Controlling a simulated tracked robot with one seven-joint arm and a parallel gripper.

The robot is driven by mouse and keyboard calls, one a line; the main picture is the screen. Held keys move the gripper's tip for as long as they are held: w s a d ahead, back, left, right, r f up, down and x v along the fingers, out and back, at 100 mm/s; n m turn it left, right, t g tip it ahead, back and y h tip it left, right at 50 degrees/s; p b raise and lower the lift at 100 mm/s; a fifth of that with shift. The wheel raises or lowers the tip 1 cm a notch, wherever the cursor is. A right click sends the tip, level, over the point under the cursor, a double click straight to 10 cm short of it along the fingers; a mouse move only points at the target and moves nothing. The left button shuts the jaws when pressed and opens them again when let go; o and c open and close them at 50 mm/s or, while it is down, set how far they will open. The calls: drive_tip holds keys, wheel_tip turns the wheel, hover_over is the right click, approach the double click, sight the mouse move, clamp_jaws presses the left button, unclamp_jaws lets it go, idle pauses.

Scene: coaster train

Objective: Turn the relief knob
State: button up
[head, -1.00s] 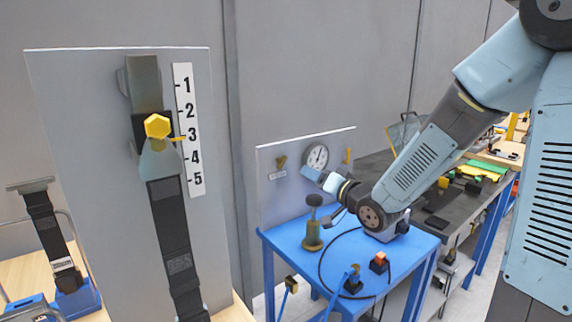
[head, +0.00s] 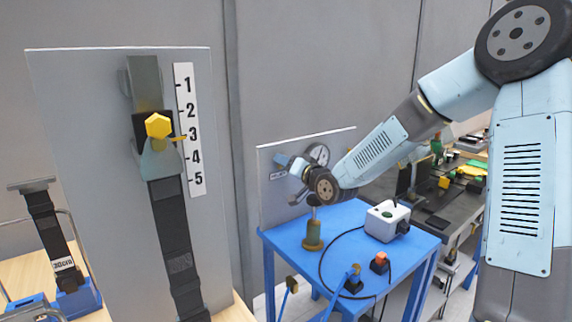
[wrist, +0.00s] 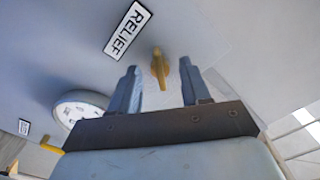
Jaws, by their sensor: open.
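The relief knob (wrist: 160,68) is a narrow yellow handle on the grey panel (head: 270,217), beside the RELIEF label (wrist: 127,31) in the wrist view. My gripper (wrist: 160,88) is open, with one finger on each side of the knob. The fingertips look close to the panel, and gaps show between the knob and both fingers. In the head view my gripper (head: 284,160) is at the panel's upper left and hides the knob. Whether the fingers touch the panel I cannot tell.
A round gauge (wrist: 80,107) sits beside my gripper, with a second yellow handle (wrist: 51,147) beyond it. On the blue table (head: 345,221) stand a brass-coloured post (head: 313,236), a white box (head: 387,220) and a cable. A tall board (head: 90,120) with a numbered scale stands at left.

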drive_tip(key=shift+w+a, duration=0.15)
drive_tip(key=shift+w, duration=0.05)
clamp_jaws()
idle(0.4)
